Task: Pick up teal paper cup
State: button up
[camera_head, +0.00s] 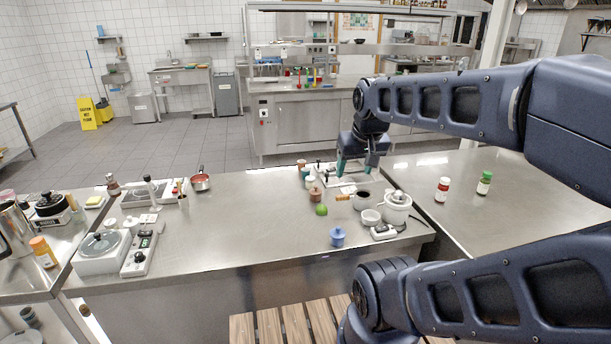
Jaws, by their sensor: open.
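A small teal cup-like thing (305,173) stands in a cluster of small containers near the back edge of the steel counter, partly hidden by its neighbours. It is too small to be sure that it is the paper cup. My gripper (355,170) is to its right, above the back right part of the counter, pointing down. Its two teal-tipped fingers are apart, and I see nothing held between them.
A red saucepan (200,181) stands at the back left. The counter's middle (245,220) is clear.

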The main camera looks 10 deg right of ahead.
jog(key=shift+o, duration=0.3)
jog(key=shift+w, duration=0.1)
jog(key=w+r+n+g, duration=0.1)
jog(key=w+r+n, duration=0.1)
jog(key=w, duration=0.5)
jog(key=w+r+n, duration=0.2)
jog(key=w, duration=0.6)
jog(key=n+g, duration=0.4)
jog(key=n, duration=0.6)
send_over(306, 174)
jog(key=w, duration=0.2)
notch_tip(306, 174, down, 28)
jog(key=shift+w+a+r, duration=0.1)
jog(key=shift+a, duration=0.05)
jog(key=shift+d+f, duration=0.15)
jog(key=shift+f, duration=1.15)
jog(key=shift+d+f, duration=0.15)
jog(key=shift+f, duration=1.1)
jog(key=shift+m, duration=0.3)
